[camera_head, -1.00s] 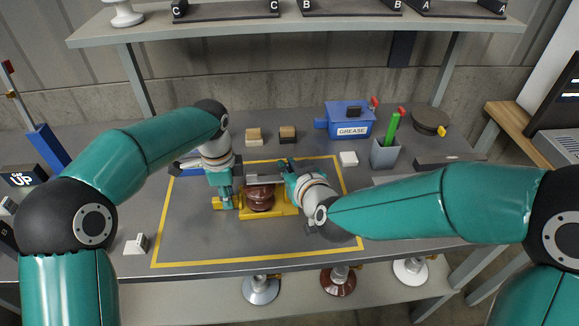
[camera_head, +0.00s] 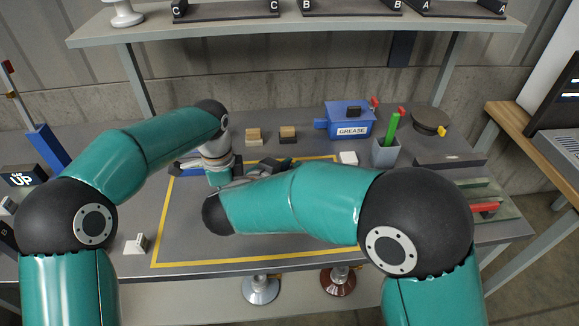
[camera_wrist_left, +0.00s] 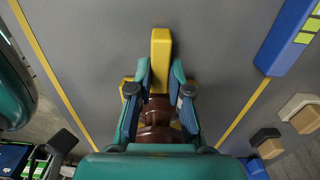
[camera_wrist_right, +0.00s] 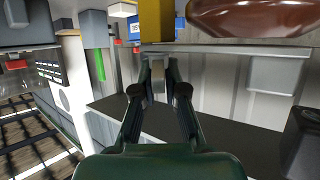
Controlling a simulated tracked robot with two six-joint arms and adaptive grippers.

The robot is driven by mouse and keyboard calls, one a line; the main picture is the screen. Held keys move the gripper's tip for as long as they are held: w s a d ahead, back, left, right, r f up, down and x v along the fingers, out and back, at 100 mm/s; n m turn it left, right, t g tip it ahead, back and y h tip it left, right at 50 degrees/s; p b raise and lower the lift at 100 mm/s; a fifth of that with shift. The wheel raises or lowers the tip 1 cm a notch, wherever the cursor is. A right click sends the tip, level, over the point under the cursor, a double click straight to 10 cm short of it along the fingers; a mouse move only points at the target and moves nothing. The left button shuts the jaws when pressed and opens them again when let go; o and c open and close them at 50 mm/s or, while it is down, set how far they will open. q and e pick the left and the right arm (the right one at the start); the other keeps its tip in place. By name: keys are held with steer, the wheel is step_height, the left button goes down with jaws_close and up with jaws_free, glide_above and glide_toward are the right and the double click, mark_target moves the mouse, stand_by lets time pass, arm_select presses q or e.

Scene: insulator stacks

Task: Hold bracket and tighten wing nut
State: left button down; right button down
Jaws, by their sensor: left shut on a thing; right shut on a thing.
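My left gripper (camera_wrist_left: 161,74) is shut on the yellow bracket (camera_wrist_left: 161,48) in the left wrist view. The brown insulator (camera_wrist_left: 155,115) shows between and below its fingers. My right gripper (camera_wrist_right: 159,72) is shut on a small grey metal part (camera_wrist_right: 158,92), apparently the wing nut; its shape is unclear. In the right wrist view a yellow piece (camera_wrist_right: 157,18) and the brown insulator (camera_wrist_right: 250,18) are just above its fingertips. In the head view my right forearm hides the insulator and most of the bracket; dark parts of my right gripper (camera_head: 280,165) show behind it.
A blue grease box (camera_head: 350,119), a grey cup (camera_head: 385,153) with a green tool, and small blocks (camera_head: 288,134) stand behind the work area. A yellow line (camera_head: 210,264) frames the mat. The front of the mat is clear.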

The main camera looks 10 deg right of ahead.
steer(key=shift+r+m+g+h, duration=0.15)
steer(key=shift+m+g+h, duration=0.95)
steer(key=shift+m+h, duration=0.2)
steer(key=c, duration=1.2)
jaws_free()
